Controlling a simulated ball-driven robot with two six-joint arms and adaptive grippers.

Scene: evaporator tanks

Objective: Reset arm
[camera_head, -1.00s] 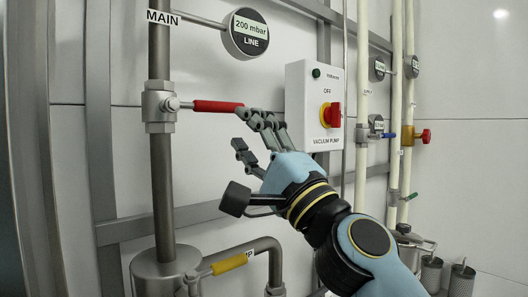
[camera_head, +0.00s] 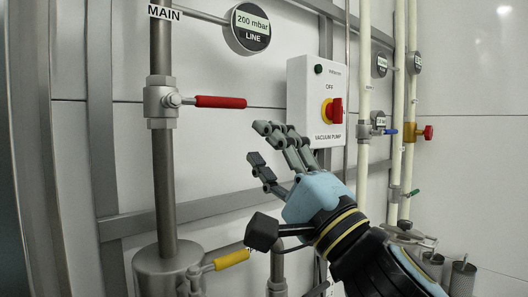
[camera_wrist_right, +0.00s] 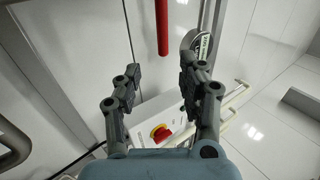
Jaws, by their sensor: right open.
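My right gripper (camera_head: 262,145) is open and empty in the head view, in front of the wall. It is below and to the right of the red valve handle (camera_head: 220,102), apart from it. The vacuum pump box (camera_head: 306,92) with its red and yellow knob (camera_head: 332,111) is just behind and right of the fingers. In the right wrist view the open fingers (camera_wrist_right: 156,85) have nothing between them. The red handle (camera_wrist_right: 162,25) lies beyond them at the top, and the knob (camera_wrist_right: 161,133) shows between the finger bases. My left gripper is not in view.
The main pipe (camera_head: 163,185) runs down at left to a grey tank (camera_head: 168,270). A yellow handle (camera_head: 231,260) sits low beside it. A gauge reading 200 mbar (camera_head: 248,28) is above. Cream pipes (camera_head: 397,60) with small valves stand at right.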

